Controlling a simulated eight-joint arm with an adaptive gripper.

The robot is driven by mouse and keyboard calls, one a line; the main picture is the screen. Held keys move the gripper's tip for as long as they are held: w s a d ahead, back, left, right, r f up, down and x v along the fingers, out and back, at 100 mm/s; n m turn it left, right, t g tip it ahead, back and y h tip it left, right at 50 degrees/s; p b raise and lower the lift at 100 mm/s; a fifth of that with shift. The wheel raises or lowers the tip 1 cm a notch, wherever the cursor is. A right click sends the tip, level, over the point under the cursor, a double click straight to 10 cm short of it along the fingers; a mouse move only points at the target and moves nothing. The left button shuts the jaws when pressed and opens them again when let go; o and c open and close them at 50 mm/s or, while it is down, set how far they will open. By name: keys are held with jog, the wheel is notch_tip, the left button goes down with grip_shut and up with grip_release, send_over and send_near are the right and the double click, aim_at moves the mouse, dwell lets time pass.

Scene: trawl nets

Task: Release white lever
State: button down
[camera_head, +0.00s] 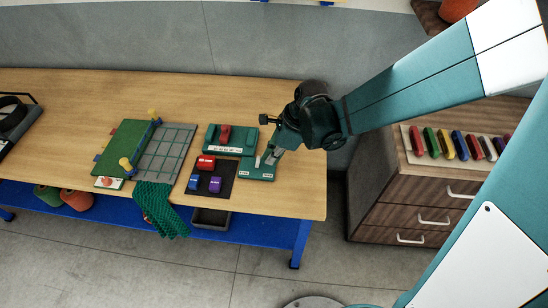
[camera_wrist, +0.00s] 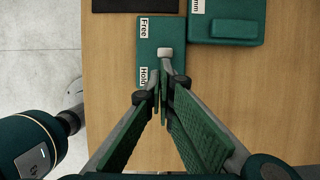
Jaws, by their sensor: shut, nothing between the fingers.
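The white lever has a pale square knob (camera_wrist: 165,51) on a grey stem that runs down toward my fingertips in the wrist view. It stands on a dark green plate (camera_wrist: 152,35) with labels "Free" (camera_wrist: 145,27) and "Hold" (camera_wrist: 144,76). The knob appears between the two labels. My gripper (camera_wrist: 162,84) is shut and empty, its fingertips just below the knob in the picture, close to the stem. I cannot tell if they touch it. In the head view my gripper (camera_head: 270,158) is over the plate (camera_head: 258,172) near the table's right end.
A green block with a red handle (camera_head: 224,136) and a dark mat (camera_head: 222,178) with red, blue and purple blocks lie left of the plate. Bare wood (camera_head: 300,185) lies to the right. A drawer cabinet (camera_head: 405,190) stands beyond a gap.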

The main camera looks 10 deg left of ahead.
jog(key=shift+a+r+h, duration=0.25)
jog(key=shift+a+h, duration=0.15)
jog(key=shift+h, duration=0.25)
jog(key=shift+a+r+h, duration=0.2)
jog(key=shift+a+h, duration=0.2)
jog(key=shift+h, duration=0.25)
jog(key=shift+r+p, duration=0.25)
jog(key=shift+p, duration=0.05)
jog(key=shift+r+p, duration=0.3)
jog(key=shift+r, duration=0.3)
jog(key=shift+r, duration=0.15)
notch_tip(320, 180, up, 9)
jog(key=a+p, duration=0.2)
jog(key=p, duration=0.3)
jog(key=shift+a+r, duration=0.2)
jog(key=shift+d, duration=0.1)
